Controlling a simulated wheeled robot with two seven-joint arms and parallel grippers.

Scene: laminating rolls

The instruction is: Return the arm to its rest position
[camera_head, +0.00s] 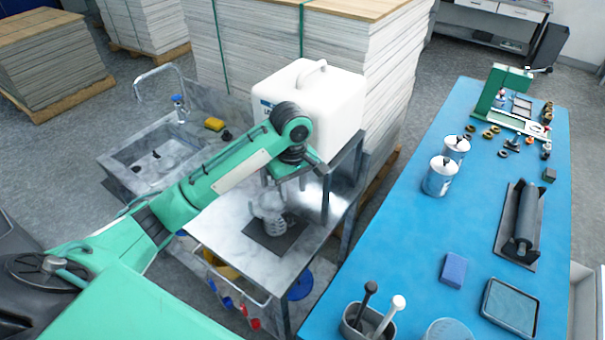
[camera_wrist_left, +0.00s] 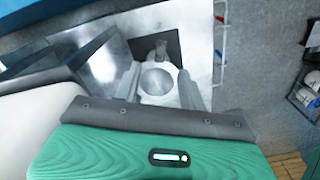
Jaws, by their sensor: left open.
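My left arm reaches in from the left in the head view. Its gripper (camera_head: 283,195) points down over the steel side table (camera_head: 225,222). A pale, whitish jug-like vessel (camera_head: 270,210) stands on a dark square mat (camera_head: 258,240) below the gripper. In the left wrist view the two fingers (camera_wrist_left: 158,88) are apart, with the round vessel (camera_wrist_left: 157,78) seen between them and the dark mat (camera_wrist_left: 167,45) behind it. I cannot tell whether the fingers touch the vessel. My right gripper is out of view.
A white canister (camera_head: 320,105) stands on a raised shelf close behind my wrist. A sink (camera_head: 155,160) with a faucet is to the left. The blue table (camera_head: 415,260) at right holds two tins, a roller, a blue block and a green press. Paper stacks stand behind.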

